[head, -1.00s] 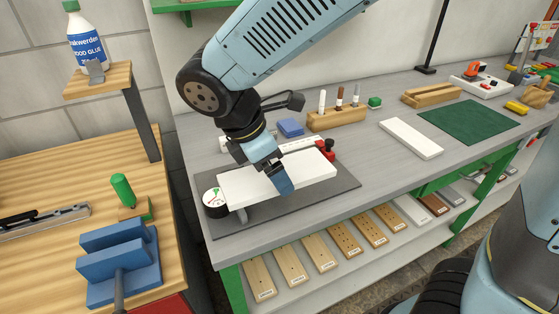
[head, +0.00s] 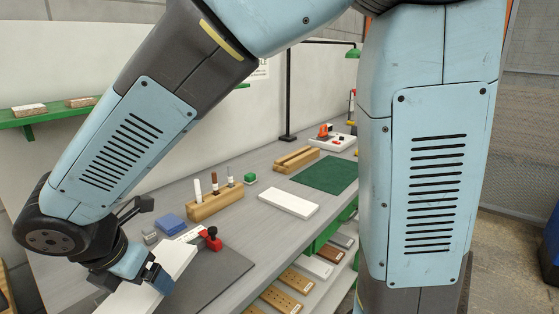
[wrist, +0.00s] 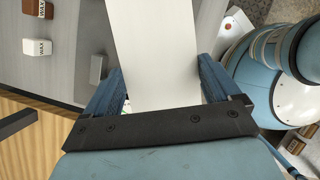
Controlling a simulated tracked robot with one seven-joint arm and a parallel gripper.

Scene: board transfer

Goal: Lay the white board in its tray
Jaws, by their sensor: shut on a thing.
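The white board (head: 178,258) is long and flat. My gripper (head: 158,279) is shut on it at the lower left of the head view. In the wrist view the board (wrist: 160,45) runs up between the two blue fingers of my gripper (wrist: 160,85). The board is over or beside the dark grey mat (head: 215,275); its near end is cut off by the frame. A flat white rectangular piece (head: 288,204) lies on the grey bench beyond; I cannot tell whether it is the tray.
A wooden block holding markers (head: 215,203), a blue block (head: 171,223) and a red clamp (head: 211,239) stand near the board. A green mat (head: 326,175) and a wooden rack (head: 297,158) lie farther back. Bare bench surrounds the white piece.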

